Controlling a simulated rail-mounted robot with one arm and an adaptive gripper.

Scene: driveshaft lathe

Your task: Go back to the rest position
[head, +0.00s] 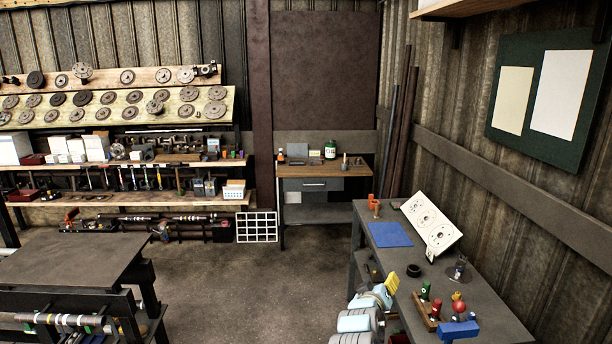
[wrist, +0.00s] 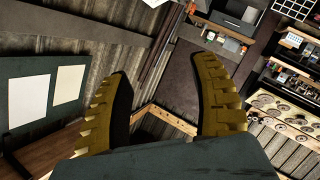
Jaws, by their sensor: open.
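My gripper (wrist: 164,66) shows in the wrist view as two ribbed yellow fingers spread wide apart, with nothing between them. In the head view my gripper (head: 391,283) is a small yellow part at the end of my pale blue arm, low in the picture by the left edge of the right-hand workbench (head: 470,283). It is apart from the objects on the bench top, as far as I can tell. The wrist view is tilted and nearly upside down, with wall, boards and shelves behind the fingers.
The right bench carries a blue mat (head: 390,234), a white gauge panel (head: 432,222), a dark ring (head: 413,270) and a blue block (head: 459,330). A dark table (head: 70,258) stands at left. Shelves of discs line the back wall. The middle floor (head: 270,290) is clear.

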